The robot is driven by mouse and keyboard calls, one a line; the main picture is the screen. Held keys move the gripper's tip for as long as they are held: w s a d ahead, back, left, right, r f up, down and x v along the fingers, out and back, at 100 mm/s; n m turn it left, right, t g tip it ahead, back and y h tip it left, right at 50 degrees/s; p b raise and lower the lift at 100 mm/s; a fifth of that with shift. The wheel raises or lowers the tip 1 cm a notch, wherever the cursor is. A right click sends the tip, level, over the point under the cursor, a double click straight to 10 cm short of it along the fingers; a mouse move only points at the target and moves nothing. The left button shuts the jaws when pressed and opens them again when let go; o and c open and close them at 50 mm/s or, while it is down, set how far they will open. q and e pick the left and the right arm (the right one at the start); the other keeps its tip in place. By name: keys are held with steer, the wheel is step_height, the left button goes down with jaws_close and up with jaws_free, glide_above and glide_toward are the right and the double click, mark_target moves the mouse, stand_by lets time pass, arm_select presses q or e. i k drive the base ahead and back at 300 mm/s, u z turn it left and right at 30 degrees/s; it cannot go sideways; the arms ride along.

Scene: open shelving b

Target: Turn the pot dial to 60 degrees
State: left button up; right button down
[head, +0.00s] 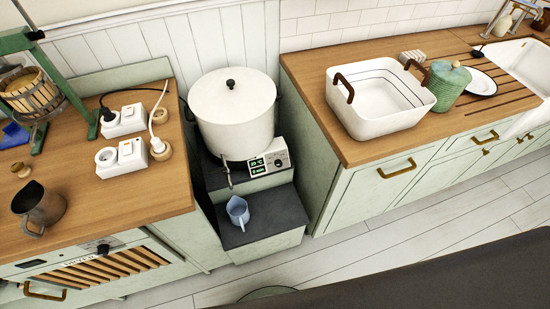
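The white pot (235,122), with a lid and a dark knob on top, stands on a dark step between two counters. A white control box (268,158) sits at its lower right front. The box has small displays with green figures, too small to read surely. The round dial (280,163) is on the right part of its face; its pointer angle cannot be made out. A thin tap or spout hangs at the pot's front left. Neither of my grippers is in view.
A blue-grey jug (238,212) stands on the lower dark step (268,222) in front of the pot. The left wooden counter (160,192) holds sockets, a press and a dark pitcher (38,207). The right counter holds a white basin (378,100) and green jar (447,85). Floor in front is mostly clear.

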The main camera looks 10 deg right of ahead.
mark_target(277, 163)
steer(key=z, duration=0.55)
steer(key=k, duration=1.35)
steer(key=z, duration=1.15)
steer(key=i, duration=1.55)
steer(key=u, duration=0.75)
